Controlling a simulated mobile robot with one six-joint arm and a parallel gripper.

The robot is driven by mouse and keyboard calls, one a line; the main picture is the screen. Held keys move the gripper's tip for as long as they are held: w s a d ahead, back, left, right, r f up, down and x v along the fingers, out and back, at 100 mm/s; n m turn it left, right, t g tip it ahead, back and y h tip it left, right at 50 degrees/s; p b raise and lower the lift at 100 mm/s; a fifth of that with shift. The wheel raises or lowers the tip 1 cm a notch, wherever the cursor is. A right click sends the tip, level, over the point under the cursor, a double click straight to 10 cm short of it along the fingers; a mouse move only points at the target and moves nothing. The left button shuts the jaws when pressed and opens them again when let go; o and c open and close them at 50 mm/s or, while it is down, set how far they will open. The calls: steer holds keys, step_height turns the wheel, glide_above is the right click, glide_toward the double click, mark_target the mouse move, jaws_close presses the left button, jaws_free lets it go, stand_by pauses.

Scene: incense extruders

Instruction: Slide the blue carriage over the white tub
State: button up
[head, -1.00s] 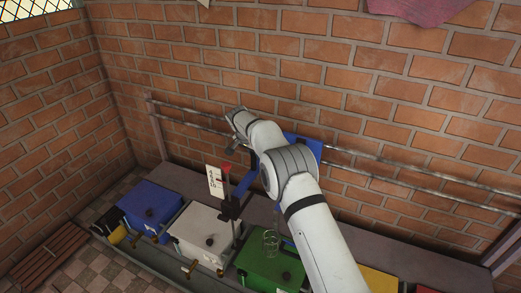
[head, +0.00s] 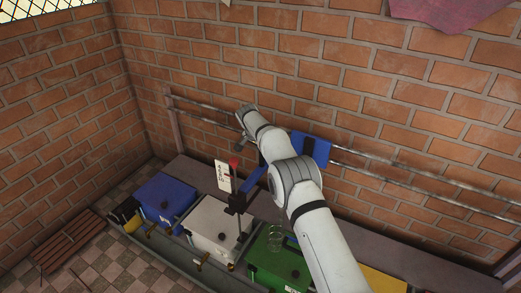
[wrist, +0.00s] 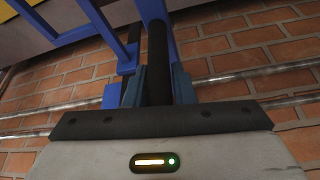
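The blue carriage hangs on the wall rails; its back plate (head: 317,150) shows right of my arm, and its blue arm (head: 255,178) reaches forward to a dark head with a thin rod and a red-topped lever. The white tub (head: 218,227) stands below, and the head and rod appear over its right part. In the wrist view my gripper (wrist: 159,78) has its two fingers closely on either side of a dark upright bar (wrist: 158,45), with blue carriage frame (wrist: 112,28) around it. In the head view my arm hides the fingers.
A blue tub (head: 165,199) stands left of the white one, a green tub (head: 277,262) right, and a yellow tub (head: 378,281) farther right. Two metal rails (head: 420,183) run along the brick wall. A white sign (head: 223,177) stands by the lever.

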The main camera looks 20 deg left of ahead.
steer(key=o, duration=0.3)
steer(key=shift+o, duration=0.2)
steer(key=v, duration=0.7)
steer(key=shift+s+r, duration=0.15)
steer(key=shift+r, duration=0.2)
